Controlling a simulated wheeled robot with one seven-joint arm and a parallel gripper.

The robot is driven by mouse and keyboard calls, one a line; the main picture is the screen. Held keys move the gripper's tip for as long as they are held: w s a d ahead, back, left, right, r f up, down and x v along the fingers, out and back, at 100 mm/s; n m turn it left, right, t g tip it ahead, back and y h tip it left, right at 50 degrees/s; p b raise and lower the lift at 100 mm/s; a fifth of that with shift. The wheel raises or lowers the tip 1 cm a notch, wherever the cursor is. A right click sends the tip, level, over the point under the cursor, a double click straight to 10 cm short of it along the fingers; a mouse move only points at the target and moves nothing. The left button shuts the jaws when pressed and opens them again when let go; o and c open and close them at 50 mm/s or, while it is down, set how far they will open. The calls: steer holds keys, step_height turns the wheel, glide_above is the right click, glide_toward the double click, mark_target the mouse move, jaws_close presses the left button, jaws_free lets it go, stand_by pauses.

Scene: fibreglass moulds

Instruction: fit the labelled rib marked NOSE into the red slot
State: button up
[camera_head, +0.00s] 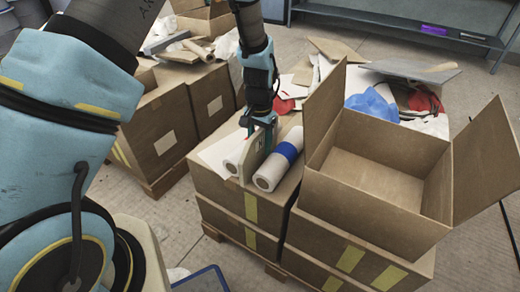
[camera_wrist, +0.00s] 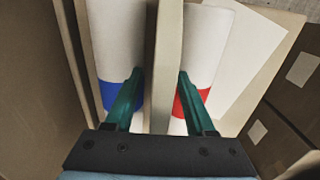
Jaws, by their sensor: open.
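An upright beige panel, probably a rib (camera_head: 250,162), stands on edge between two white rolls on a cardboard box. Its face bears a small dark mark, too small to read as NOSE. My gripper (camera_head: 262,122) is above it, pointing down. In the wrist view my gripper (camera_wrist: 160,74) has its green fingers open, one on each side of the thin panel (camera_wrist: 163,40). I cannot tell whether they touch it. I cannot make out a red slot in either view.
One white roll (camera_head: 267,181) has a blue band; the other (camera_wrist: 207,40) has a red band. Both lie close beside the fingers. An open empty box (camera_head: 370,190) stands to the right with flaps raised. A grey shelf (camera_head: 420,35) is at the back.

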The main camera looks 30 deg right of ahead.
jaws_close()
stand_by(0.4)
stand_by(1.0)
